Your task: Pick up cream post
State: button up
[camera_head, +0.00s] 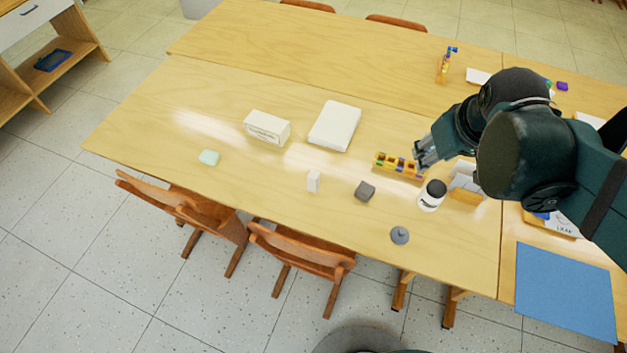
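A small cream post (313,182) stands upright on the wooden table (230,190), near the middle of its front half. Nothing touches it. My gripper (424,151) is to the right of and farther back than the post, above the table beside a yellow tray. Its fingers are small and partly overlapped by my dark arm, so I cannot tell whether they are open or shut. I see nothing between them.
A dark grey block (365,191) lies right of the post. A white box (267,128), a white slab (335,126) and a mint block (209,157) lie left and behind. The yellow tray (385,162), a white bottle (432,196) and a grey knob-like piece (399,235) are to the right.

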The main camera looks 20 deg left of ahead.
jog(key=w+a+f+n+g+p, duration=0.1)
jog(key=a+f+n, duration=0.2)
jog(key=a, duration=0.5)
jog(key=w+a+f+n+g+p, duration=0.1)
jog(key=w+a+f+n, duration=0.2)
jog(key=a, duration=0.5)
jog(key=n+g+h+p, duration=0.1)
jog(key=n+g+p, duration=0.1)
jog(key=n, duration=0.2)
send_over(313, 174)
jog(key=f, duration=0.6)
jog(key=d+f, duration=0.1)
jog(key=f, duration=0.2)
jog(key=shift+w+f, duration=0.3)
jog(key=shift+w, duration=0.05)
jog(key=shift+s+a+f+n, duration=0.2)
jog(key=shift+a+f+n, duration=0.2)
jog(key=shift+f+b, duration=0.5)
jog(key=shift+f, duration=0.75)
jog(key=shift+f, duration=0.15)
jog(key=shift+s+f+b, duration=0.2)
jog(key=shift+f+b, duration=0.45)
jog(key=shift+f, duration=1.85)
